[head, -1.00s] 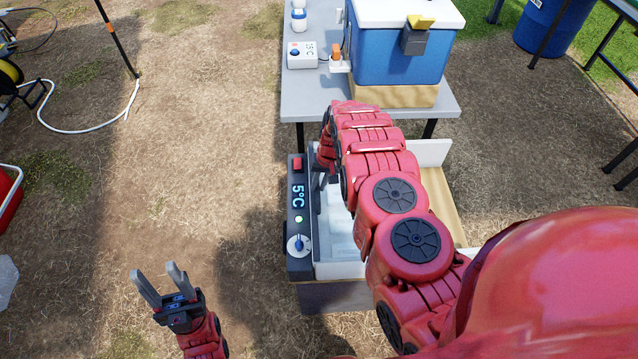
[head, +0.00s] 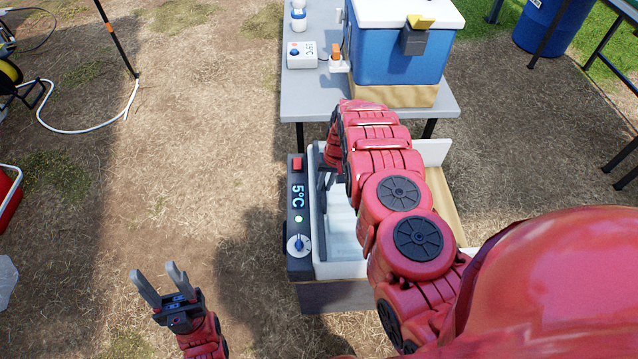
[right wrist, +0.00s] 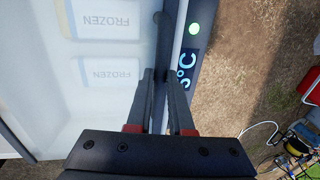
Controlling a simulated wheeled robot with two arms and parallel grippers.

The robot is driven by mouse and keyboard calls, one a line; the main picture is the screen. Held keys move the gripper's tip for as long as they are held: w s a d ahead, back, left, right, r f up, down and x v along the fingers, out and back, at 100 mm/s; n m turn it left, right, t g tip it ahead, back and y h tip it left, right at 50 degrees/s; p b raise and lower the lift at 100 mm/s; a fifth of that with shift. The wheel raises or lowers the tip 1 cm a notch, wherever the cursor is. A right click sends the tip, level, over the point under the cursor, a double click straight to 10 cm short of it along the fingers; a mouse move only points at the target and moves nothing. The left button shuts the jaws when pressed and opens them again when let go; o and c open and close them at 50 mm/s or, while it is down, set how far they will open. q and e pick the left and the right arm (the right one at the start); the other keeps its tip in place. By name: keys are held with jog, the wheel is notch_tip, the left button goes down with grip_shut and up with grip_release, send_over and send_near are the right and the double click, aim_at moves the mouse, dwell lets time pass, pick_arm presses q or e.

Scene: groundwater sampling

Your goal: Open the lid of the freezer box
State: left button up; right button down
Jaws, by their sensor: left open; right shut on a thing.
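The freezer box (head: 346,270) stands low in front of the grey table, with a dark control panel (head: 298,196) reading 5°C and a lit green light. Its lid looks pale and see-through (head: 342,222), with a dark grip bar (right wrist: 161,82) along the panel-side edge. My right gripper (head: 323,184) is shut on this bar; its fingers (right wrist: 162,95) straddle it in the right wrist view. Two pale FROZEN packs (right wrist: 112,73) show hazily inside. A narrow gap separates the bar from the white rim. My right arm hides much of the lid. My left gripper (head: 158,282) is open and empty, left of the box.
A white hose (head: 85,130) lies on the ground at left. Ground left of the box is clear.

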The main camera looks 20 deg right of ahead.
jog(key=d, duration=0.3)
jog(key=s+d, duration=0.1)
jog(key=d, duration=0.2)
jog(key=s+d, duration=0.1)
jog(key=d, duration=0.2)
jog(key=shift+s+d+b, duration=0.25)
jog(key=shift+d+b, duration=0.1)
jog(key=shift+b, duration=0.05)
jog(key=s+d+b, duration=0.1)
jog(key=d, duration=0.2)
jog(key=s+d+b, duration=0.1)
jog(key=d, duration=0.3)
jog(key=s+d+b, duration=0.1)
jog(key=d, duration=0.3)
jog(key=shift+s, duration=0.15)
jog(key=shift+s+d+r+b, duration=0.15)
jog(key=shift+d+b, duration=0.25)
jog(key=shift+d, duration=0.3)
jog(key=c, duration=0.8)
grip_release()
jog(key=s+d+r, duration=0.1)
jog(key=d+r, duration=0.2)
jog(key=r, duration=1.4)
jog(key=shift+b, duration=0.3)
